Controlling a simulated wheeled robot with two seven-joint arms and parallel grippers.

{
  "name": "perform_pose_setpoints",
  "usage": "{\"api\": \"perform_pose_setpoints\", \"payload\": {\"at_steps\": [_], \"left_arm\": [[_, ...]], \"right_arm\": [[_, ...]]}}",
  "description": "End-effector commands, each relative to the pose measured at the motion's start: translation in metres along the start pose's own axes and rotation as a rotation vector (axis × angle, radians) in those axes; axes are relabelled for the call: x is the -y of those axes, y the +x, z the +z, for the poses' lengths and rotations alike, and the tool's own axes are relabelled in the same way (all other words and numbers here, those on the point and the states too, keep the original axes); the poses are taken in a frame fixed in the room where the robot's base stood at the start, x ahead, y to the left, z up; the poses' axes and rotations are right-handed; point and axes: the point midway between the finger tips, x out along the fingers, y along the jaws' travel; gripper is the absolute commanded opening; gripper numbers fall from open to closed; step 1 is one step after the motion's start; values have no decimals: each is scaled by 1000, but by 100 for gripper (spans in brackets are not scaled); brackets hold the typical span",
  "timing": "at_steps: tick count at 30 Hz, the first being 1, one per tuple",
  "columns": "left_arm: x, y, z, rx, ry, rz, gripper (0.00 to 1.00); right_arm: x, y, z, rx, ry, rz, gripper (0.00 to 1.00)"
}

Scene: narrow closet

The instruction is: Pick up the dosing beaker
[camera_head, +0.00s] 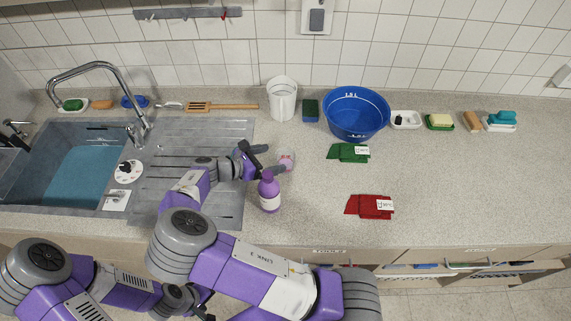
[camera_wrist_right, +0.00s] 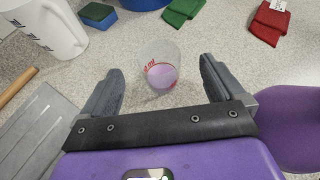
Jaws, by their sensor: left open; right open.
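The dosing beaker (camera_head: 287,161) is a small clear cup with red markings and a pinkish-purple bottom part. It stands upright on the counter; in the right wrist view the beaker (camera_wrist_right: 160,72) is just ahead of the fingertips, centred between them. My right gripper (camera_head: 268,160) is open and empty, with its fingers pointing at the beaker; it also shows in the right wrist view (camera_wrist_right: 162,82). My left gripper (camera_head: 203,306) is low in front of the counter, far from the beaker and partly hidden by my right arm.
A purple bottle (camera_head: 269,193) stands close to my right gripper, on the near side. A white jug (camera_head: 282,100), blue bucket (camera_head: 355,115) and sponge (camera_head: 310,111) stand behind. Green cloths (camera_head: 345,153) and red cloths (camera_head: 367,207) lie right. The sink (camera_head: 60,150) is left.

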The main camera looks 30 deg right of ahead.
Motion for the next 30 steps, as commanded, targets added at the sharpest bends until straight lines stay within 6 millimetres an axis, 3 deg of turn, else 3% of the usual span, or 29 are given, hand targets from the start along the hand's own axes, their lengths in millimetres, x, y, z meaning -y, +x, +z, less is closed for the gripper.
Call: {"api": "perform_pose_setpoints", "payload": {"at_steps": [3, 6, 16, 24, 30], "left_arm": [[2, 5, 0, 0, 0, 0, 93], [2, 6, 0, 0, 0, 0, 93], [3, 7, 0, 0, 0, 0, 93], [4, 10, 0, 0, 0, 0, 93], [4, 10, 0, 0, 0, 0, 93]], "right_arm": [[-2, 11, -26, 4, -4, -1, 95], [-2, 20, -40, 3, -1, -4, 95], [-2, 50, -37, 1, 0, -2, 95], [-2, 87, -37, 1, 1, -2, 95], [-2, 90, -37, 0, 0, 0, 95]]}}
